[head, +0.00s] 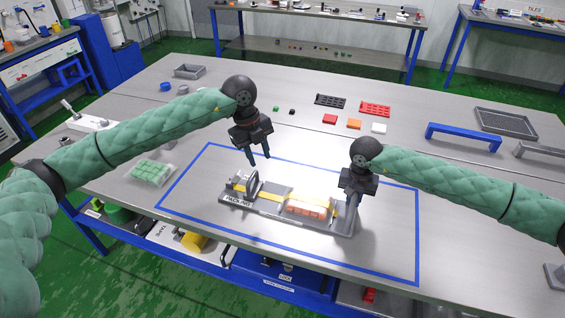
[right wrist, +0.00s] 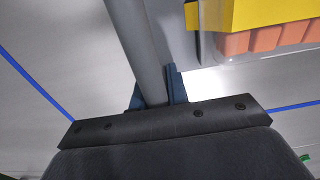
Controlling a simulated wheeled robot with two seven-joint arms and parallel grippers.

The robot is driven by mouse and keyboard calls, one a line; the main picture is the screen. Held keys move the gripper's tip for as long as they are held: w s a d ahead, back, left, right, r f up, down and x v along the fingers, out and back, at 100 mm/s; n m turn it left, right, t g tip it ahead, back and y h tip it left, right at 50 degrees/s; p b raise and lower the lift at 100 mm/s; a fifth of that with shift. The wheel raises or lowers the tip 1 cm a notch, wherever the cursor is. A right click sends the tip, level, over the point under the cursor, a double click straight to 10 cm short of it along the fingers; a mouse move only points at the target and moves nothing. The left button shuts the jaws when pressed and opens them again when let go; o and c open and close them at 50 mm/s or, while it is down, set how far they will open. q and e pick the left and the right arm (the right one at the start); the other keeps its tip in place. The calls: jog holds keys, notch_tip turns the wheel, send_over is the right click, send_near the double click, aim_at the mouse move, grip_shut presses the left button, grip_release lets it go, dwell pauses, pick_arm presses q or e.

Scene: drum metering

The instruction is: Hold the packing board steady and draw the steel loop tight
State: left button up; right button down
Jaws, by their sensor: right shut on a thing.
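The grey packing board (head: 265,209) lies inside the blue outline, with a label on its near left edge. A yellow strap (head: 273,191) runs along it, and orange blocks (head: 308,207) sit on its right half. A grey upright fitting (head: 240,183) stands at its left end; I cannot make out the steel loop there. My left gripper (head: 259,156) is open and empty above that end. My right gripper (head: 354,201) is at the right end, shut on a grey post (head: 349,217). In the right wrist view the post (right wrist: 138,50) passes between the dark blue fingers.
A clear bag of green pieces (head: 152,172) lies left of the outline. Red, orange and white blocks and trays (head: 375,109) lie behind. A blue bracket (head: 464,135) stands at the right. The table inside the outline is otherwise clear.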

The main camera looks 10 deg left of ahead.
pick_arm(q)
jog(key=s+d, duration=0.2)
jog(key=d, duration=0.5)
jog(key=shift+f+m+y, duration=0.3)
jog(key=shift+d, duration=0.15)
jog(key=c, duration=0.3)
jog(key=shift+s+f, duration=0.2)
jog(key=shift+f, duration=0.1)
jog(key=c, duration=0.4)
jog(key=shift+s+a+f+g, duration=0.15)
jog(key=shift+s+f, duration=0.15)
jog(key=shift+f, duration=0.3)
jog(key=shift+s+a+f+g, duration=0.15)
jog(key=shift+s+f, duration=0.1)
jog(key=shift+f, duration=0.35)
grip_shut()
jog(key=w+a+r+n+h, duration=0.2)
jog(key=w+a+r+n, duration=0.2)
jog(key=a+n, duration=0.3)
jog(key=shift+w+a+r+n, duration=0.25)
jog(key=shift+a+r+n, duration=0.15)
jog(key=shift+r+n, duration=0.15)
